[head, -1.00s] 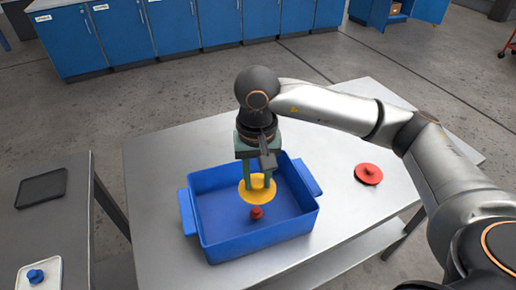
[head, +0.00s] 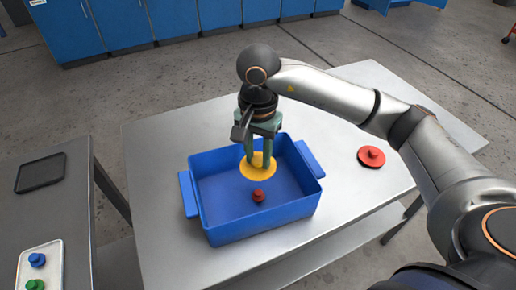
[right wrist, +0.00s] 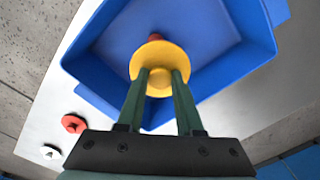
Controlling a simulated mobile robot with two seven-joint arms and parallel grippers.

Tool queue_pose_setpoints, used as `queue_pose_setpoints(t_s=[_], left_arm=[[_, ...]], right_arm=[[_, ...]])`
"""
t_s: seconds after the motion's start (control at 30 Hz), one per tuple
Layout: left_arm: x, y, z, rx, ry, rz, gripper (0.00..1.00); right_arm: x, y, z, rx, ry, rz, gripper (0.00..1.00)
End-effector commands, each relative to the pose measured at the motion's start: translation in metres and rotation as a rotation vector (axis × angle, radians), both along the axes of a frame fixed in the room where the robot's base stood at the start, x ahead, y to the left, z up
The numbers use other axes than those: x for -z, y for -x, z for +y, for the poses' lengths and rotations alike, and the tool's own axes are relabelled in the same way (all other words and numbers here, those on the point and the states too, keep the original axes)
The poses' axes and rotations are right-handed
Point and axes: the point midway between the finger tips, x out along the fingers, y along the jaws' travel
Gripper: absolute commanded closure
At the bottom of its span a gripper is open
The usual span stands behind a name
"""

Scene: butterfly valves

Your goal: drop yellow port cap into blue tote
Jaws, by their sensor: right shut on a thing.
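The yellow port cap (head: 258,172) is a round disc with a knob, and my right gripper (head: 255,160) is shut on that knob. In the right wrist view the yellow port cap (right wrist: 160,58) sits between the two green fingertips (right wrist: 160,78). The blue tote (head: 215,226) is an open box on the metal table, and the cap is over its inside. I cannot tell exactly how high the cap is above the floor of the tote. A small red knobbed thing (head: 258,196) is inside the tote, partly hidden by the cap in the wrist view. My left gripper is out of view.
A red cap (head: 371,157) lies on the metal table (head: 160,160) to the right of the tote. A side table at left holds a black tray (head: 40,174) and a white tray (head: 52,262) with a blue cap (head: 37,260) and a green cap (head: 36,284).

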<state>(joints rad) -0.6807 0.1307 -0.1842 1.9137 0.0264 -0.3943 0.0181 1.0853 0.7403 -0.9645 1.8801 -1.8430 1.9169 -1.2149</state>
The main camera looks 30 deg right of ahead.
Motion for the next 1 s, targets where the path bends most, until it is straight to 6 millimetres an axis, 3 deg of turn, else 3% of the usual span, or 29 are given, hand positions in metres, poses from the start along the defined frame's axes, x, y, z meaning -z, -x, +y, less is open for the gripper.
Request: queue_pose_setpoints(t_s=[0.3,0.33,0.63,1.0], left_arm=[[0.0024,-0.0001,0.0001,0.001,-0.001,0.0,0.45],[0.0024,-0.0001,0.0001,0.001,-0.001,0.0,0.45],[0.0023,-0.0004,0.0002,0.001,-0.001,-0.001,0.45],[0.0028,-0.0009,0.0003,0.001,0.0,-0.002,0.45]], right_arm=[[0.0052,-0.0004,0.0,-0.001,0.0,-0.002,1.0],[0.0052,-0.0003,0.0001,-0.001,0.0,-0.002,0.64],[0.0051,-0.0002,0.0,-0.001,0.0,-0.001,0.3],[-0.0022,-0.0006,0.0002,-0.002,0.0,-0.002,0.3]])
